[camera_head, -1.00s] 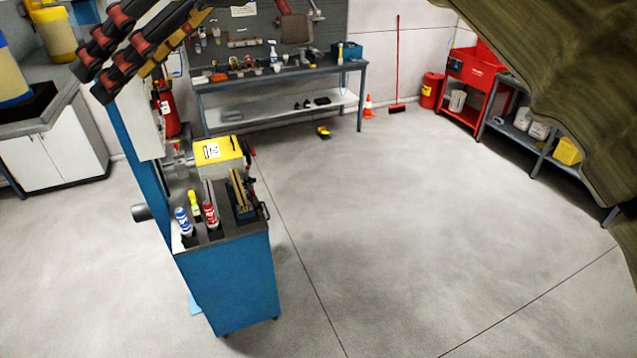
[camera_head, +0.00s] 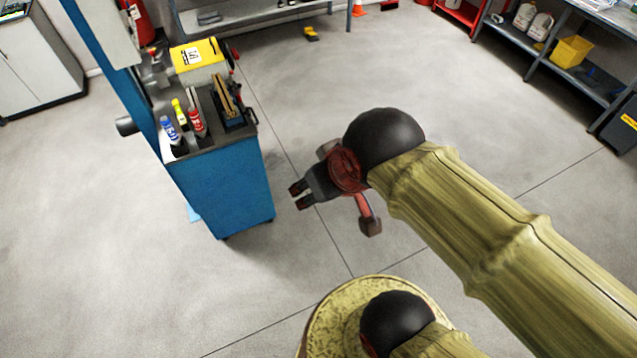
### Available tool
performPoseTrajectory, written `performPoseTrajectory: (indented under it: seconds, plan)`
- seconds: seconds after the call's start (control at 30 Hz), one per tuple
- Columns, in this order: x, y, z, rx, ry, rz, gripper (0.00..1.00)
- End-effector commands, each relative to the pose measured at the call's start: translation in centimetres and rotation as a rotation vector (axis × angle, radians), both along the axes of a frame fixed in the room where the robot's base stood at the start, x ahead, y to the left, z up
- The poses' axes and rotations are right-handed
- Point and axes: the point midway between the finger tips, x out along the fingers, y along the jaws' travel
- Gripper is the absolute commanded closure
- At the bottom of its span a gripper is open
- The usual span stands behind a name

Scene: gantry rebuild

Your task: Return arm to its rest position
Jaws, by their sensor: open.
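My arm reaches in from the right side of the view in its yellow-green cover, with a black round joint near its end. My gripper (camera_head: 300,194) is at the end of the arm, pointing left, over the bare floor. Its two short dark fingers stand apart and hold nothing. It is to the right of the blue cabinet (camera_head: 222,190) and apart from it in the picture. Another covered part of my own body shows at the bottom middle.
A grey shelf (camera_head: 560,75) with a yellow bin (camera_head: 571,51) stands at the back right. The floor between is clear.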

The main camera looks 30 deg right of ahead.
Motion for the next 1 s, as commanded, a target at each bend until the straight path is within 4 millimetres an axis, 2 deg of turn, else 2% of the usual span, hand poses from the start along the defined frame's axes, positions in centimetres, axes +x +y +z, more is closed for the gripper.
performPoseTrajectory:
  seconds: [0.17,0.37,1.0]
  plan:
    - [0.0,0.0,-0.3,0.001,0.001,0.0,0.51]
    - [0.0,0.0,-2.9,0.0,0.001,0.001,0.51]
    - [0.0,0.0,-19.2,0.001,0.001,0.002,0.51]
